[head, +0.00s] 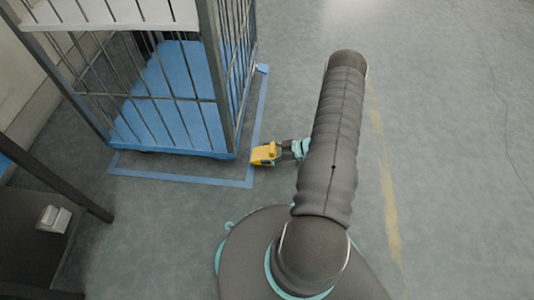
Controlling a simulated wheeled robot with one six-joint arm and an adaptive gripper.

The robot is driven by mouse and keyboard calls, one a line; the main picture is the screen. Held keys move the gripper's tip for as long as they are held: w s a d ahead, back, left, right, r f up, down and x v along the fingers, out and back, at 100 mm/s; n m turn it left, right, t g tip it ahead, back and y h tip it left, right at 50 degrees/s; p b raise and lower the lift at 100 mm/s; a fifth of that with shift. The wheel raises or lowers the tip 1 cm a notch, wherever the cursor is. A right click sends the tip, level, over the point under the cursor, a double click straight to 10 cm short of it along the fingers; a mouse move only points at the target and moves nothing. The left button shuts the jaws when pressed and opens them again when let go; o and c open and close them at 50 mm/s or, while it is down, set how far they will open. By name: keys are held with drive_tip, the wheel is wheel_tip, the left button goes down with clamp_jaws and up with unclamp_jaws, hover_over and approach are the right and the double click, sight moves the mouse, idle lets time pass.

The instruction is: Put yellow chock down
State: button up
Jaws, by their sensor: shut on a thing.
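The yellow chock (264,154) is in the middle of the head view, just outside the front right corner of a blue-floored cage trolley. My gripper (283,152) is shut on the chock from its right side. The chock is close to the blue floor tape. I cannot tell whether it touches the floor or is held a little above it. My arm hides part of the gripper and wrist.
The cage trolley (177,95) with metal bars stands at the upper left. Blue tape (190,179) marks the floor around it. A dark frame (60,180) is at the lower left. Open grey floor lies to the right, with a worn yellow line (388,190).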

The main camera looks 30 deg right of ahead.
drive_tip(key=shift+f+b, duration=0.35)
drive_tip(key=shift+f, duration=0.2)
drive_tip(key=o, duration=1.5)
drive_tip(key=shift+f, duration=0.1)
